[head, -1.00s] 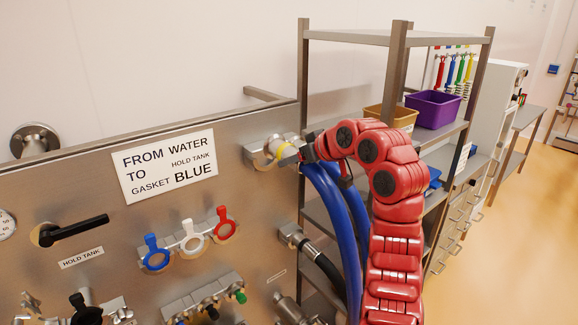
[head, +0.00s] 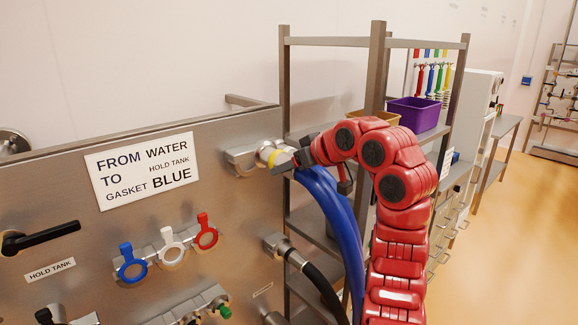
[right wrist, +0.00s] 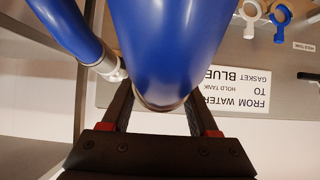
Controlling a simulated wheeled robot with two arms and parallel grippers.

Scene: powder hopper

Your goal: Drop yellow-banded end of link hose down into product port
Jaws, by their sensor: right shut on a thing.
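The link hose (head: 338,215) is a thick blue hose. Its metal end with a yellow band (head: 273,157) is at the clamp-like bracket (head: 240,160) on the panel's upper right. My right gripper (head: 297,160) is shut on the hose just behind that end. The right wrist view shows the blue hose (right wrist: 165,45) between the two fingers (right wrist: 158,115), its tip hidden. A second blue length with a metal fitting (right wrist: 112,72) shows to the left there. I cannot tell whether the end touches the bracket. I cannot make out the product port. My left gripper is not in view.
The steel panel (head: 90,235) carries a sign (head: 143,170), ring gaskets in blue (head: 131,263), white and red, and a black lever (head: 40,238). A black hose (head: 318,275) leaves a fitting below. A shelf rack (head: 376,80) with a purple bin (head: 413,113) stands behind my arm.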

